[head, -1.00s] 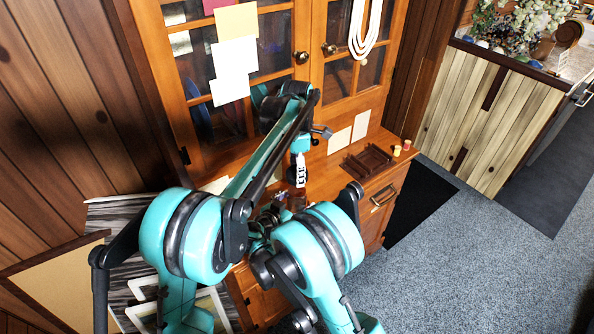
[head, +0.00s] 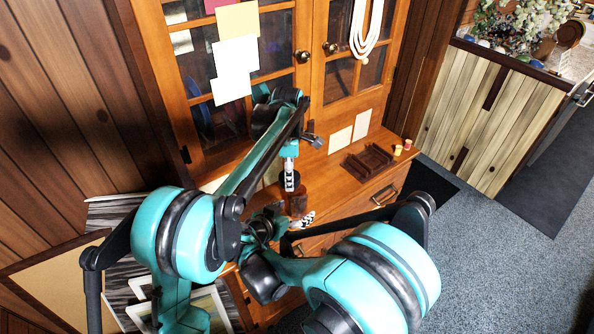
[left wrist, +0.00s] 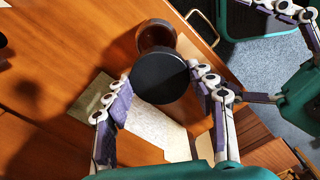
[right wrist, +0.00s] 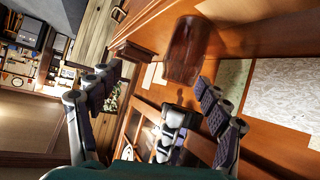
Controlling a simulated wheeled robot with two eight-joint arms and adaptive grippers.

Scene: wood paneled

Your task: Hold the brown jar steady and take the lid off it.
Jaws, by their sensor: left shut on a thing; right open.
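The brown jar (head: 297,203) stands on the wooden counter, below my left gripper (head: 290,182). In the left wrist view the jar (left wrist: 157,36) shows partly behind the round black lid (left wrist: 161,76). My left gripper (left wrist: 160,95) is shut on this lid, with fingers on both sides. I cannot tell whether the lid still touches the jar. My right gripper (head: 304,221) is open, close to the jar at its front. In the right wrist view the jar (right wrist: 188,50) lies beyond the open fingers (right wrist: 158,95), nearer the right finger.
A dark wooden tray (head: 368,162) and two small containers (head: 402,147) stand on the counter to the right. Glass-paned cabinet doors (head: 318,75) rise behind. Papers lie on the counter. A drawer handle (head: 385,194) sticks out at the front.

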